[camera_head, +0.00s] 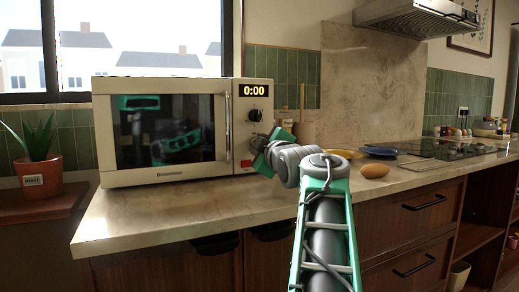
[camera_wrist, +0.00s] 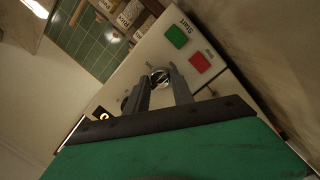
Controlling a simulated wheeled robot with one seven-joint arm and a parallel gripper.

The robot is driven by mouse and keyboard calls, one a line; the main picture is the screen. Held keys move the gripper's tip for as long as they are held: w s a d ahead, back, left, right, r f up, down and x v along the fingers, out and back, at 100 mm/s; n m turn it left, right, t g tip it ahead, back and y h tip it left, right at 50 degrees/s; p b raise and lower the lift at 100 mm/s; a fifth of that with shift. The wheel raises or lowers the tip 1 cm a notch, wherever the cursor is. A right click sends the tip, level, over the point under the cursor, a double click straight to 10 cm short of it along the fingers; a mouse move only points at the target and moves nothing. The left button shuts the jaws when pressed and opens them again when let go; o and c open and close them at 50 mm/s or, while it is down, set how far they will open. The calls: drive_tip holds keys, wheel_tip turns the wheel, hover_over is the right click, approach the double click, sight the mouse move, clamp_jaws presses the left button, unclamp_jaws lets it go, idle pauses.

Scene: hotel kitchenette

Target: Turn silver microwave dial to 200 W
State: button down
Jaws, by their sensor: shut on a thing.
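The cream microwave (camera_head: 112,180) stands on the counter with its door shut and its display (camera_head: 252,90) reading 0:00. Its black dial (camera_head: 255,115) is on the panel below the display. The silver dial (camera_wrist: 159,75) shows between my fingertips in the wrist view. My gripper (camera_wrist: 162,77) is shut on the silver dial, with one finger on each side of it. In the head view my gripper (camera_head: 262,150) is at the lower part of the control panel and hides the silver dial. I cannot read the dial's setting.
A red button (camera_wrist: 200,62) and a green button (camera_wrist: 176,37) are close to my fingers. A potted plant (camera_head: 40,172) stands left of the microwave. A brown egg-shaped thing (camera_head: 375,170) and a blue plate (camera_head: 379,151) lie to the right. The front counter is clear.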

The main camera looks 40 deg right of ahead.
idle(0.3)
drive_tip(key=c, duration=1.1)
unclamp_jaws()
drive_tip(key=p+v, duration=0.1)
drive_tip(key=v, duration=0.6)
drive_tip(key=shift+s+a, duration=0.2)
drive_tip(key=shift+s, duration=0.15)
